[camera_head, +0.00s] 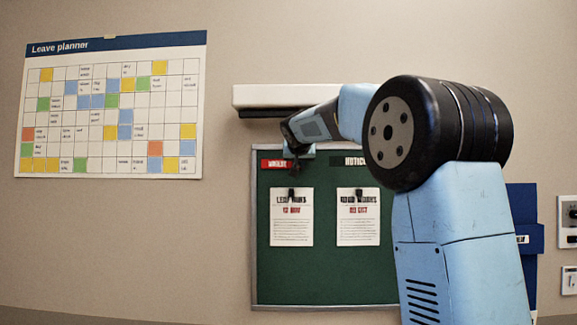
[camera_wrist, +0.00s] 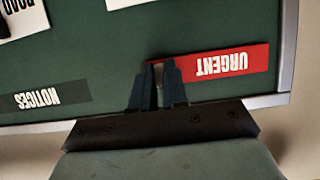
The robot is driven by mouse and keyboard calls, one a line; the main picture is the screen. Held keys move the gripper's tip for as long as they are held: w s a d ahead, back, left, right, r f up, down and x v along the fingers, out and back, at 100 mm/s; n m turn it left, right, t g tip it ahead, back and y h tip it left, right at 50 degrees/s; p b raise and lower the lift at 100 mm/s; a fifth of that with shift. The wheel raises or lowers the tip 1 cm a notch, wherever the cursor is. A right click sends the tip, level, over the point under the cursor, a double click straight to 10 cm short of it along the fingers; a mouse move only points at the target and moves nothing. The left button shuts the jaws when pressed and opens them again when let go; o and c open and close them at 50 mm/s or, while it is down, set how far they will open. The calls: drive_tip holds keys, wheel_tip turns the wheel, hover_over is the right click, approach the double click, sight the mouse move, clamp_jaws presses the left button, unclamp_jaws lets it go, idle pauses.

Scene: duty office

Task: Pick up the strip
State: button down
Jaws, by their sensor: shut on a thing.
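The red strip (camera_wrist: 225,63) with white "URGENT" lettering lies on the green board near its frame, upside down in the wrist view. It also shows at the board's top left in the head view (camera_head: 270,163). My gripper (camera_wrist: 158,68) is shut on one end of this strip, and the fingers partly cover that end. In the head view my gripper (camera_head: 294,170) is at the strip's right end. Whether the strip is flat on the board or slightly off it I cannot tell.
A dark "NOTICES" strip (camera_wrist: 45,100) lies on the green board (camera_head: 320,277) beside the red one. Two pinned sheets, left (camera_head: 291,225) and right (camera_head: 358,225), hang below. A white bar (camera_head: 270,95) juts out above the board. A leave planner (camera_head: 110,110) hangs left.

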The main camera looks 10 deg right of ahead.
drive_tip(key=r+v, duration=0.1)
drive_tip(key=v, duration=1.5)
drive_tip(key=shift+w+r, duration=0.3)
drive_tip(key=shift+d, duration=0.1)
